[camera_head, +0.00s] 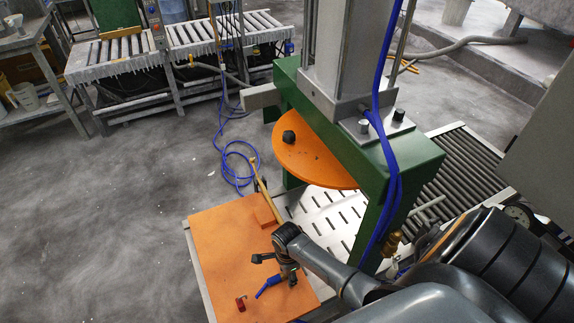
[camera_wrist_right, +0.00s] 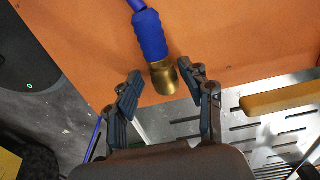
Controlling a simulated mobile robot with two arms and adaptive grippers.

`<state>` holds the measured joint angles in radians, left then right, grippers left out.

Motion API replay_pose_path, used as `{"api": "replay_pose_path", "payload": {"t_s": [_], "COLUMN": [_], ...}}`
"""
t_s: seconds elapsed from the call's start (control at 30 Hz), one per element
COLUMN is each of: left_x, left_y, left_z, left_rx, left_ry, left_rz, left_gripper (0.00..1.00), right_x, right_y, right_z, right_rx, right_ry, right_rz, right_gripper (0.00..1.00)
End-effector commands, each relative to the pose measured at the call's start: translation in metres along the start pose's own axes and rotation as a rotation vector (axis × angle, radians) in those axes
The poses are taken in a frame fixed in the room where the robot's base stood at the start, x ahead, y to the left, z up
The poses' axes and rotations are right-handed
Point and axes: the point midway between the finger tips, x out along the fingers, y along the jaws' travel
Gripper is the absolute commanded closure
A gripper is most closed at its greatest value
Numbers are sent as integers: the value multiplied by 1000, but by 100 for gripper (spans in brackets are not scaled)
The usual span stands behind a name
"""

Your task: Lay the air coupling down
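The air coupling, with a blue sleeve and brass end, lies on the orange board (camera_head: 215,245). Its blue part (camera_head: 268,285) shows in the head view beside my right gripper (camera_head: 275,268). In the right wrist view the coupling (camera_wrist_right: 151,38) points its brass end toward my right gripper (camera_wrist_right: 160,70). The fingers are spread, one on each side of the brass end, with visible gaps, and grip nothing. The head view partly hides the coupling's brass end. My left gripper is not in view.
A small red object (camera_head: 241,303) lies on the board near the coupling. A wooden-handled tool (camera_head: 262,190) rests at the board's far edge. The green press frame (camera_head: 410,160) stands beyond, with a round orange plate (camera_head: 315,160) under it. A blue hose (camera_head: 385,215) hangs down its front.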

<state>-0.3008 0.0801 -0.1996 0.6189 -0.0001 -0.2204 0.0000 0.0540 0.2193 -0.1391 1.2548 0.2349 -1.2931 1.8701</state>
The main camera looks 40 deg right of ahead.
Motion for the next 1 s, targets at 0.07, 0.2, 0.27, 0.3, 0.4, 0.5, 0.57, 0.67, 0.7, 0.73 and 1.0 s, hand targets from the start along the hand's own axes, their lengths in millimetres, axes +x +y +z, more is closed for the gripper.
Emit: {"api": "replay_pose_path", "payload": {"t_s": [0.07,0.2,0.27,0.3,0.4,0.5,0.57,0.67,0.7,0.73,1.0], "left_x": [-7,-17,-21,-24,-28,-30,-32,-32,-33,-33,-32], "left_y": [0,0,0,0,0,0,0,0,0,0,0], "left_z": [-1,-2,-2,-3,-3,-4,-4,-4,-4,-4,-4], "left_rx": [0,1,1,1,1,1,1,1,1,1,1], "left_ry": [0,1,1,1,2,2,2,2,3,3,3], "left_rz": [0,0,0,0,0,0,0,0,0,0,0], "left_gripper": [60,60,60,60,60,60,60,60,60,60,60], "right_x": [-17,-50,-63,-72,-93,-108,-115,-122,-124,-124,-125], "right_y": [-2,-2,-2,-2,-3,-2,-3,-2,-2,-2,-2], "right_z": [0,1,0,0,0,0,1,0,0,0,0], "right_rx": [-1,-1,0,0,0,1,0,0,1,1,1], "right_ry": [-1,-2,-1,-1,-2,-1,-2,-1,-1,-1,0], "right_rz": [-5,-8,-7,-8,-9,-7,-7,-7,-6,-6,-5], "right_gripper": [50,50,50,50,50,50,50,50,50,50,50]}}
